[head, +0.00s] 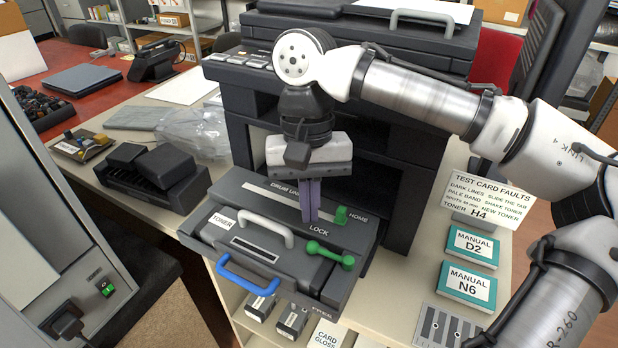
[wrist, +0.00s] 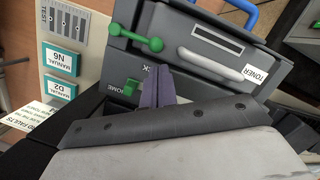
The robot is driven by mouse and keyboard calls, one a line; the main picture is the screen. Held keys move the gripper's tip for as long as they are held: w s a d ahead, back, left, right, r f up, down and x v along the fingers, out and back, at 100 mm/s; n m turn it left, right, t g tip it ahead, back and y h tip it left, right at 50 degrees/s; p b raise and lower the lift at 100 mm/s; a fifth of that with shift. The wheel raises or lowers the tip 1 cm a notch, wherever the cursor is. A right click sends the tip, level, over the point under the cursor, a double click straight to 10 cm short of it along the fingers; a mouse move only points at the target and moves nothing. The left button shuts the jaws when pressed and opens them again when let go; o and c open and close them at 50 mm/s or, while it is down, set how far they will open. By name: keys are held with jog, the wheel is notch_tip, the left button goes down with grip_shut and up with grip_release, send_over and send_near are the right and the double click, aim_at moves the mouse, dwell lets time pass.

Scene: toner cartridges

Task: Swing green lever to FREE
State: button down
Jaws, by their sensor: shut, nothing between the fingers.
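The green lever (head: 330,255) is on the right of the front face of the grey toner unit (head: 225,250), just below the LOCK label (head: 318,230). It lies roughly sideways, with a round knob at each end. The FREE label (head: 322,310) is below it. In the wrist view the green lever (wrist: 138,38) is at the upper middle. My gripper (head: 309,218) points down above the lever, beside the LOCK label, with its purple fingers together and empty. In the wrist view my gripper (wrist: 157,105) appears apart from the lever; I cannot tell the exact gap.
A small green tab (head: 341,215) by HOME stands close to the right of my fingers. A white handle (head: 265,229) and a blue handle (head: 247,275) stick out from the unit. Manuals (head: 478,245) lie to the right. The space in front of the lever looks clear.

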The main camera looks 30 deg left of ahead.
aim_at(329, 254)
jog(key=shift+x, duration=1.4)
jog(key=shift+s+a+r+p, duration=0.1)
jog(key=shift+s+r+p, duration=0.1)
jog(key=shift+s+p, duration=0.4)
jog(key=shift+f, duration=0.2)
jog(key=shift+w+p, duration=0.2)
jog(key=shift+p, duration=0.15)
